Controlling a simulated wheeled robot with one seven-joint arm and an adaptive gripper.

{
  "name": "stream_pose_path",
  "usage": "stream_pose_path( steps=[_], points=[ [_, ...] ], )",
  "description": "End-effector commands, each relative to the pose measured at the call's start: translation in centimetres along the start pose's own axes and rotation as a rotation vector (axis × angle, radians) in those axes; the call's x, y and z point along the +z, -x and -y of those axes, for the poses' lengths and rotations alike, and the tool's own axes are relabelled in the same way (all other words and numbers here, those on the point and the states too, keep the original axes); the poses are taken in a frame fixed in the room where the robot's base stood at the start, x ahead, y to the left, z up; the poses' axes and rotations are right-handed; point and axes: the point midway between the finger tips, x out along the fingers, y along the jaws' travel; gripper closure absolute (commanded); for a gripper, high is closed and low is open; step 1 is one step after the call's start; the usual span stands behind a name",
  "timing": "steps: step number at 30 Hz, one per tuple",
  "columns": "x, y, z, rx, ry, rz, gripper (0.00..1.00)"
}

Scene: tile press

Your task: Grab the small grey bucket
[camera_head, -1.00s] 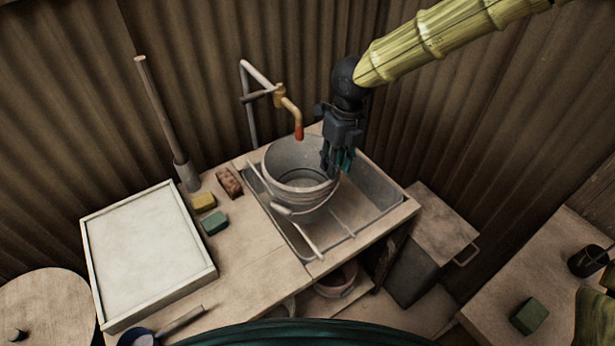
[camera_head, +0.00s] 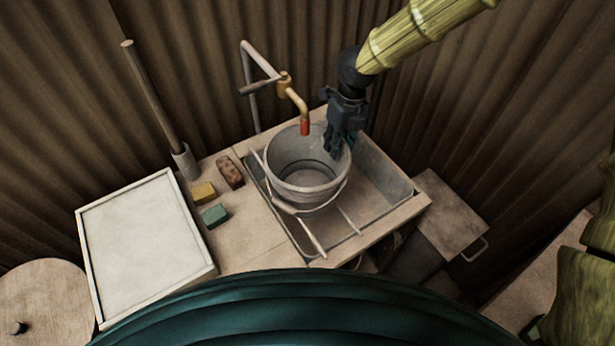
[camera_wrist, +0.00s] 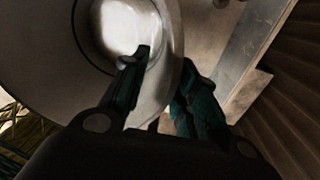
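The grey bucket (camera_head: 308,193) stands upright on thin rails across the sink (camera_head: 385,200), below the tap's red spout. Its wire handle hangs down at the front. My gripper (camera_head: 339,148) is at the bucket's back right rim, pointing down. In the wrist view my gripper (camera_wrist: 165,62) has one finger inside the bucket (camera_wrist: 45,60) and the other outside, with the wall between them. A gap shows between the fingertips, and they look open. Whether either finger touches the wall is hard to tell.
The tap (camera_head: 293,97) rises behind the bucket. A brown brush (camera_head: 230,172), a yellow sponge (camera_head: 203,192) and a green sponge (camera_head: 214,215) lie left of the sink. A framed white board (camera_head: 145,245) fills the left counter. Corrugated walls stand close behind.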

Motion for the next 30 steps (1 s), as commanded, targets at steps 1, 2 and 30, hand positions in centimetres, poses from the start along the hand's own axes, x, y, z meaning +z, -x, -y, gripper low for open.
stream_pose_path(
  steps=[1,2,30],
  points=[
    [0.0,-0.2,0.0,0.000,0.001,0.000,0.71],
    [0.0,-0.2,0.0,-0.001,0.001,0.000,0.71],
    [0.5,-5.5,0.3,0.000,0.005,0.000,0.82]
  ],
)
